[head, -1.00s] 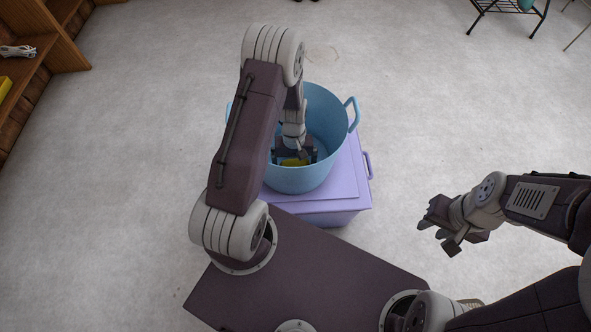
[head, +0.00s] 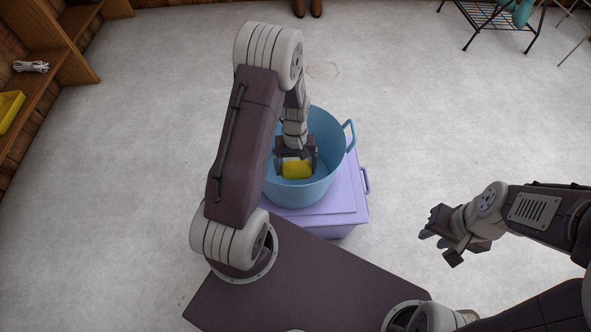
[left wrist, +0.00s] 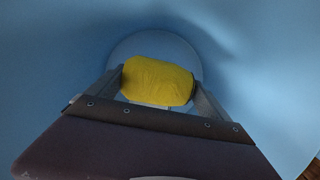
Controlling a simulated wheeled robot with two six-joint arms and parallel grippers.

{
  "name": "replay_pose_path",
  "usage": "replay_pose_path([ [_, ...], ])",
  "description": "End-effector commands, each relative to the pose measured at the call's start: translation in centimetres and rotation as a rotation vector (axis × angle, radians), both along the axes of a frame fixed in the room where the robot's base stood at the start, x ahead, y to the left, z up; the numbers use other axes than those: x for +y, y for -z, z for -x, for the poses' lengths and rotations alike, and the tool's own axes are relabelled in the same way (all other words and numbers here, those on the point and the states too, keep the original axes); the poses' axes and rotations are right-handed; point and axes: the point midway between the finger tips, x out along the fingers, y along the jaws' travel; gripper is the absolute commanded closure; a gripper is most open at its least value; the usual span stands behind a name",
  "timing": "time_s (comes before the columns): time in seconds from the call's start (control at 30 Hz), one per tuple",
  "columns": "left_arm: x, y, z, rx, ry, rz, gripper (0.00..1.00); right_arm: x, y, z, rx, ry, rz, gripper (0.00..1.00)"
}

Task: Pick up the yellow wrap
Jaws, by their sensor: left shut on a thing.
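The yellow wrap (head: 297,170) is a small rounded bundle inside the blue tub (head: 330,140). My left gripper (head: 296,163) reaches down into the tub and is shut on the wrap. In the left wrist view the wrap (left wrist: 158,81) sits between the two fingers (left wrist: 160,88), with the round tub bottom (left wrist: 155,42) behind it. The wrap appears lifted off the bottom, though the gap is hard to judge. My right gripper (head: 440,240) is empty, out to the right above the floor, with its fingers apart.
The tub stands on a lilac lidded box (head: 335,215) in front of my base. A wooden shelf (head: 60,50) at the left holds a white coiled rope (head: 31,66) and a yellow tray (head: 10,108). A black rack (head: 490,18) stands at the far right. The floor between is clear.

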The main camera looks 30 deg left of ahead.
Motion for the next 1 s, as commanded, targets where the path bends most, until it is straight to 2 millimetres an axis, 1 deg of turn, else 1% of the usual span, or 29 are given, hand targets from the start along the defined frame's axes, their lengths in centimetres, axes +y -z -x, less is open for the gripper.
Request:
replay_pose_path([
  [0.17, 0.0, -0.3, 0.0, 0.0, 0.0, 0.0, 0.52, 0.0, -0.2, 0.0, 0.0, 0.0, 0.0, 0.68],
  [0.27, 0.0, -0.8, 0.0, 0.0, 0.0, 0.0, 0.52, 0.0, -0.7, 0.0, 0.0, 0.0, 0.0, 0.68],
  [0.37, 0.0, -1.8, 0.0, 0.0, 0.0, 0.0, 0.52, 0.0, -1.7, 0.0, 0.0, 0.0, 0.0, 0.68],
  [1.0, 0.0, -11.3, 0.0, 0.0, 0.0, 0.0, 0.52, 0.0, -11.2, 0.0, 0.0, 0.0, 0.0, 0.68],
])
